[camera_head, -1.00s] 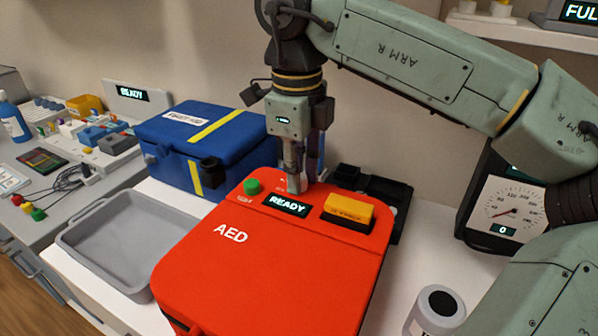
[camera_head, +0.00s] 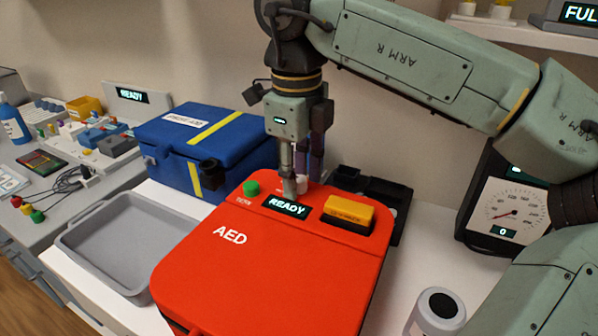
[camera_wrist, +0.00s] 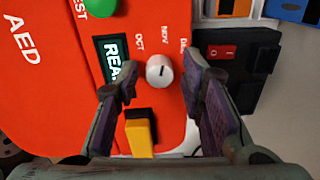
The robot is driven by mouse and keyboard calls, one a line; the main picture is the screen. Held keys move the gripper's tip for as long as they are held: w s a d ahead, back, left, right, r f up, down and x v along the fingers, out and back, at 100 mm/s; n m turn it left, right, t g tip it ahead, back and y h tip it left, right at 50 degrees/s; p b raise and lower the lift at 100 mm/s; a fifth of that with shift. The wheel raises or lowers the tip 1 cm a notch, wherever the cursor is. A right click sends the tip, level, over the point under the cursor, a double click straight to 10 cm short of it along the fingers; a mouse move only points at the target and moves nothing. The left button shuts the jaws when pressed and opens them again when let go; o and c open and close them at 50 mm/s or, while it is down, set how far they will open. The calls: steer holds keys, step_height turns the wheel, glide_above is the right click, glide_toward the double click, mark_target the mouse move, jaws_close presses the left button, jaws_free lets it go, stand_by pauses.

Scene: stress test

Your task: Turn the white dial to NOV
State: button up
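The white dial (camera_wrist: 159,70) sits on the red AED case (camera_wrist: 60,105), with the printed labels OCT, NOV and DEC along one side of it. A short dark mark shows on its face; I cannot tell for sure which label it points at. In the head view the dial (camera_head: 302,183) shows just right of my fingertip. My gripper (camera_wrist: 158,76) is open, pointing down, with one finger on each side of the dial. Gaps show between the dial and both fingers in the wrist view. In the head view my gripper (camera_head: 290,188) is low over the case's back edge.
On the case are a green button (camera_head: 251,187), a READY display (camera_head: 286,206) and a yellow-orange block (camera_head: 348,212). A blue first-aid box (camera_head: 150,138) stands behind left, a grey tray (camera_head: 75,240) left.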

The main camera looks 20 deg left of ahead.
mark_target(298, 180)
steer(key=shift+o, duration=0.2)
steer(key=shift+r, duration=0.1)
steer(key=r, duration=0.7)
steer(key=shift+s+r, duration=0.2)
